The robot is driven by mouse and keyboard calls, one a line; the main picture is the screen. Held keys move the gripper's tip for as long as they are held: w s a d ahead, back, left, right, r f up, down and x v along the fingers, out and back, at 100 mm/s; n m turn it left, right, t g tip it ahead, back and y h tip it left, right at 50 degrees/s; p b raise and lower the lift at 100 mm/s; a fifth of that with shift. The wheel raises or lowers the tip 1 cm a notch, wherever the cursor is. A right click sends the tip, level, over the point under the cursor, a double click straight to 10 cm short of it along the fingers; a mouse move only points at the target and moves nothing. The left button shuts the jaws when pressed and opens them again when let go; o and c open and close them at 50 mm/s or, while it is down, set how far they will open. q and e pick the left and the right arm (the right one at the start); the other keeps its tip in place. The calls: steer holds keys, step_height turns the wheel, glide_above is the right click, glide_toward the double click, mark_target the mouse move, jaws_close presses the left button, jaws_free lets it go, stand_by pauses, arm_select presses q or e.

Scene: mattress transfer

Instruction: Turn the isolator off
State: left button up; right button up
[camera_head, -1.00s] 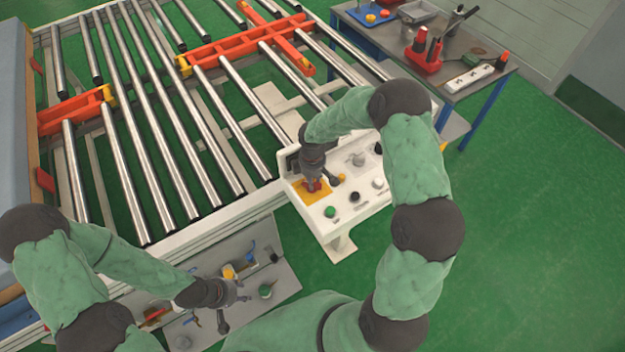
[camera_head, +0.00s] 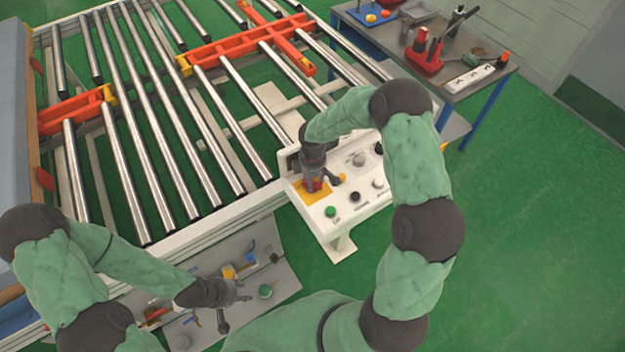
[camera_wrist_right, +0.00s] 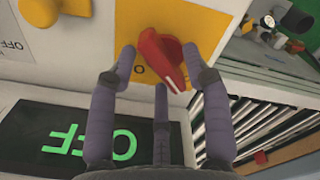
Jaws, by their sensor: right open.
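The isolator is a red rotary handle (camera_wrist_right: 163,60) on a yellow plate (camera_wrist_right: 215,15) of the white control panel. In the head view the yellow plate (camera_head: 303,192) shows at the panel's left end, with the red handle partly hidden by my right gripper (camera_head: 317,182). In the right wrist view my right gripper (camera_wrist_right: 157,65) is open, its fingers spread around the red handle. I cannot tell whether they touch it. A dark display (camera_wrist_right: 90,145) beside it reads OFF in green. My left gripper (camera_head: 232,308) hangs over a lower grey panel at the bottom left; its opening is unclear.
The white control panel (camera_head: 340,215) carries a green button (camera_head: 330,211) and several dark and grey knobs close to my right gripper. A roller conveyor (camera_head: 150,120) with orange bars lies behind. A workbench (camera_head: 470,75) with tools stands at the back right.

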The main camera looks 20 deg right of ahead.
step_height(320, 180, up, 12)
stand_by(0.5)
